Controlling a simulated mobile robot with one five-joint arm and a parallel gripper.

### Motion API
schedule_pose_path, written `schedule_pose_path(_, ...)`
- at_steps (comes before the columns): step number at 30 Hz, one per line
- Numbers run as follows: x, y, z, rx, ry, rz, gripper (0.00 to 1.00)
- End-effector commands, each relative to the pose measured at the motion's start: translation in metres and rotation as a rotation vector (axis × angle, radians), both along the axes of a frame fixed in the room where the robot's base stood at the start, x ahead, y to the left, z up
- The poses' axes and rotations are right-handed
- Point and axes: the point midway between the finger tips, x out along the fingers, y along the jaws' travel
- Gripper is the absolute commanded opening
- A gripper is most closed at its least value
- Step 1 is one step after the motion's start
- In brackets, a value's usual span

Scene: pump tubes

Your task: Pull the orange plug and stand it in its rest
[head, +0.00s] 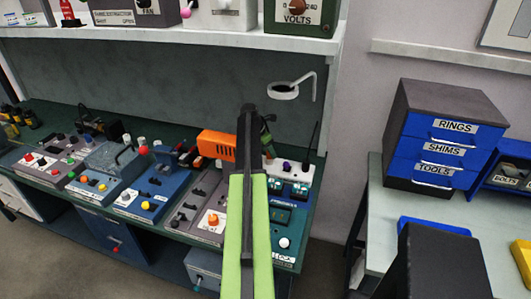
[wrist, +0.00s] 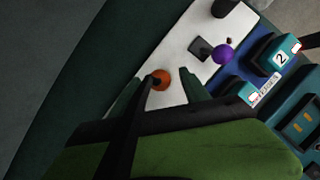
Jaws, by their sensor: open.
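The orange plug (wrist: 160,79) shows a round orange top over a white strip (wrist: 185,45) in the wrist view. My gripper (wrist: 160,77) is open, with one finger on each side of the orange top. I cannot tell whether either finger touches it. In the head view my gripper (head: 269,150) is down at the right end of the bench, partly behind my arm. I cannot make out the orange plug there. The white strip (head: 296,169) shows beside my gripper. I cannot tell which part is the plug's rest.
A purple knob (wrist: 222,53) stands close by, next to a dark square piece (wrist: 200,50). A teal block marked 2 (wrist: 278,57) lies beyond it. An orange box (head: 216,145) is left of my gripper. A ring bracket (head: 285,91) hangs above.

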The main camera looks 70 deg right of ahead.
Motion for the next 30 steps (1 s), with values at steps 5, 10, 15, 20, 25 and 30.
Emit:
schedule_pose_path(5,-0.0039,-0.0051,-0.0149,0.000,0.000,-0.001,0.54)
schedule_pose_path(10,-0.0043,-0.0048,-0.0126,0.000,0.000,-0.001,0.54)
schedule_pose_path(15,-0.0045,-0.0049,-0.0125,0.000,-0.001,-0.002,0.33)
schedule_pose_path(20,-0.0047,-0.0049,-0.0126,0.000,0.000,-0.002,0.12)
schedule_pose_path(25,-0.0050,-0.0050,-0.0127,0.000,0.000,-0.002,0.00)
schedule_pose_path(30,-0.0053,-0.0052,-0.0127,0.000,0.000,-0.003,0.08)
